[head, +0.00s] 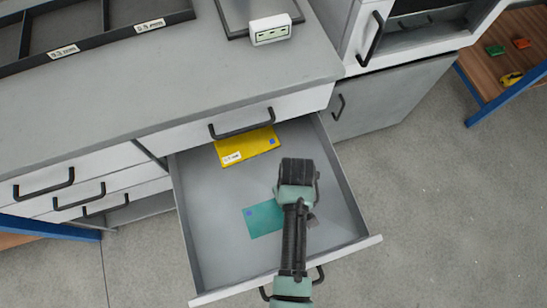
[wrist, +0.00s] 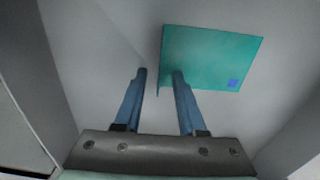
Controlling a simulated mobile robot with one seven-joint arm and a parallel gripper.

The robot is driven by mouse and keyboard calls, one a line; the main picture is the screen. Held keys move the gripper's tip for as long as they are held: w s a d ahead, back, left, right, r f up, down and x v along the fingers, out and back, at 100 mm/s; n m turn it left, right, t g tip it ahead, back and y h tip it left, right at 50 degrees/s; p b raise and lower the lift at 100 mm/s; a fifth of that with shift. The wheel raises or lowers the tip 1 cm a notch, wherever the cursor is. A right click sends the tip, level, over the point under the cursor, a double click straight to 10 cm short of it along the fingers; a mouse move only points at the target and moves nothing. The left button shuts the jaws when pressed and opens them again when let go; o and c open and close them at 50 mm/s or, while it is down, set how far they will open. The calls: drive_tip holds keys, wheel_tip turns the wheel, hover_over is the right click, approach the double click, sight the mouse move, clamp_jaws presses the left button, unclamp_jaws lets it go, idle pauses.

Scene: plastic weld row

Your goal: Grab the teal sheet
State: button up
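The teal sheet (head: 263,219) lies in the open drawer, partly hidden behind my arm in the head view. In the wrist view the teal sheet (wrist: 215,55) is a flat rectangle with a small blue square near its lower right corner. My gripper (wrist: 159,71) is open, with its two blue fingers apart and nothing held between them. The right fingertip overlaps the sheet's lower left part in the picture, and the left fingertip is left of the sheet. I cannot tell whether the fingers touch it. In the head view my arm hides the fingers.
The open drawer (head: 209,258) has raised walls around the sheet. A yellow sheet (head: 247,146) with a white label lies at its back. The grey worktop (head: 160,95) overhangs the drawer's back. A cabinet door (head: 385,98) stands to the right. The drawer's left floor is clear.

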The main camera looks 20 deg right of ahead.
clamp_jaws()
drive_tip(key=shift+r, duration=0.1)
